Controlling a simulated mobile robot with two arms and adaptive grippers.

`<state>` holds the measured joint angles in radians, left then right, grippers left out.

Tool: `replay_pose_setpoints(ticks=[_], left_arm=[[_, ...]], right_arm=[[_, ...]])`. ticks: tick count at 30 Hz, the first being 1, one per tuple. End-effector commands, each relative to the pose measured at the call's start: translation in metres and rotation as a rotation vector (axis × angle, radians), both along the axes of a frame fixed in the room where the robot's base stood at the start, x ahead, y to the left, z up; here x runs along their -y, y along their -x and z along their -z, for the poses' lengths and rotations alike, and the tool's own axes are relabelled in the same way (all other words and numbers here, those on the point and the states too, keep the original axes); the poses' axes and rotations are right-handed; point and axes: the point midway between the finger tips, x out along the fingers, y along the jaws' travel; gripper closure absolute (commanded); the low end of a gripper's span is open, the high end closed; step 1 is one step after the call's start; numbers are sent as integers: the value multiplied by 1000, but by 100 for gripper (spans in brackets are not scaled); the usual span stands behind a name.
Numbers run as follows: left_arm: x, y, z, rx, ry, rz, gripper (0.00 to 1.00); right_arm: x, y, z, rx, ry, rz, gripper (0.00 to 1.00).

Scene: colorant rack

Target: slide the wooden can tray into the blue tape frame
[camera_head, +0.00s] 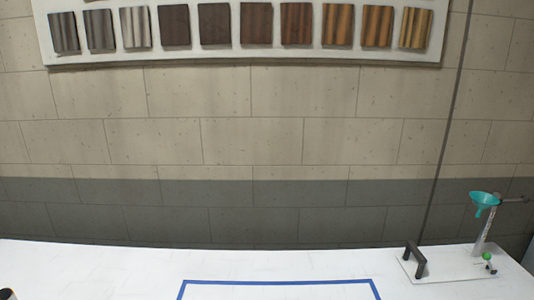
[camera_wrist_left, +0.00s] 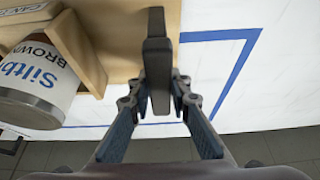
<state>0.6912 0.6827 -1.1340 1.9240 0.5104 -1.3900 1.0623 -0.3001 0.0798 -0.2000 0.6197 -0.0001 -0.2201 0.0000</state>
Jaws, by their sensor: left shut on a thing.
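The wooden can tray (camera_wrist_left: 112,25) fills the upper left of the left wrist view. A can labelled "Siltbrown" (camera_wrist_left: 35,75) stands in it. My left gripper (camera_wrist_left: 158,95) is shut on the tray's dark upright handle (camera_wrist_left: 156,55). The blue tape frame (camera_wrist_left: 232,75) shows to the right of the tray and below it; its upper strip runs up to the tray's edge. I cannot tell how much of the tray lies inside it. In the head view only the far part of the frame (camera_head: 275,282) shows, with bare white table inside. My right gripper is not in view.
A plate with a dark handle (camera_head: 416,260) and a stand with a teal funnel (camera_head: 485,198) are at the table's right. A dark and white object (camera_head: 7,294) is cut off at the lower left. The table between is clear. Colour samples hang on the wall.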

Motion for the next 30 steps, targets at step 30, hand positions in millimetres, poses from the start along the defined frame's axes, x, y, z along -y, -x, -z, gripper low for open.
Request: replay_pose_setpoints(ticks=[30], left_arm=[[0,-31,-1,4,1,-3,100]], right_arm=[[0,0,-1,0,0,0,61]])
